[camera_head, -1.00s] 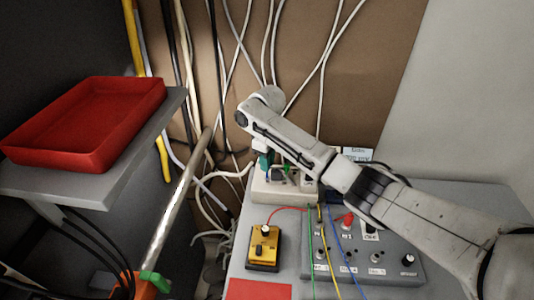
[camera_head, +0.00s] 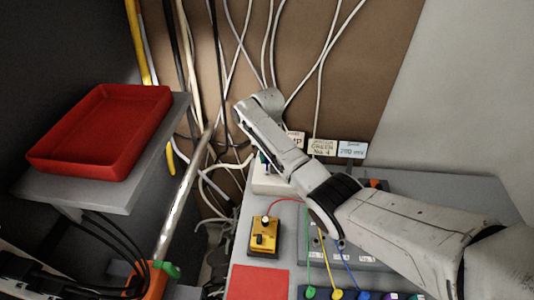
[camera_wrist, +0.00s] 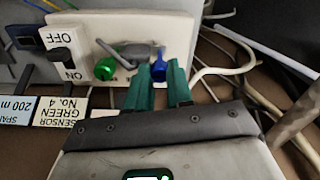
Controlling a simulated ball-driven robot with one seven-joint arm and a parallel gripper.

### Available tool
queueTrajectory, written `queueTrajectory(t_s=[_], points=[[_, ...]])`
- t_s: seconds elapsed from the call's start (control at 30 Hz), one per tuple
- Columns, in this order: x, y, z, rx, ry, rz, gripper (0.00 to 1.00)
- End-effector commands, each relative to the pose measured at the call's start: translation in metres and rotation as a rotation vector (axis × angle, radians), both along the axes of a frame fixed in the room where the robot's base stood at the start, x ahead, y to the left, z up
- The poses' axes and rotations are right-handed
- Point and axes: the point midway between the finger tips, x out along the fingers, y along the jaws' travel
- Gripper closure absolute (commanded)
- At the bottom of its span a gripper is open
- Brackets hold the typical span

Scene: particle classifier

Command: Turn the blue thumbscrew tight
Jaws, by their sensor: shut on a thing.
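The blue thumbscrew (camera_wrist: 158,68) is on the pale panel of a white box, to the right of a green knob (camera_wrist: 105,69) in the wrist view. My gripper (camera_wrist: 159,78) has its teal fingers on either side of the thumbscrew and is shut on it. In the head view the gripper (camera_head: 262,157) is small and mostly hidden behind my arm, at the white box (camera_head: 266,185). How tight the thumbscrew sits cannot be seen.
An ON/OFF switch (camera_wrist: 63,57) and label cards (camera_wrist: 60,112) are left of the green knob. A yellow box (camera_head: 264,240) and colored wires lie in front. A red tray (camera_head: 100,135) stands on a shelf at left. Cables hang behind.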

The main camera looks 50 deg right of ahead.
Motion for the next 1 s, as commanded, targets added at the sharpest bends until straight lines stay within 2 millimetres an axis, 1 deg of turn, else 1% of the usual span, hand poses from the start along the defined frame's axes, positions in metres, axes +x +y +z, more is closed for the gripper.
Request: queueTrajectory(t_s=[1.0], points=[[0.0013, 0.001, 0.0011, -0.001, -0.001, -0.961, 1.0]])
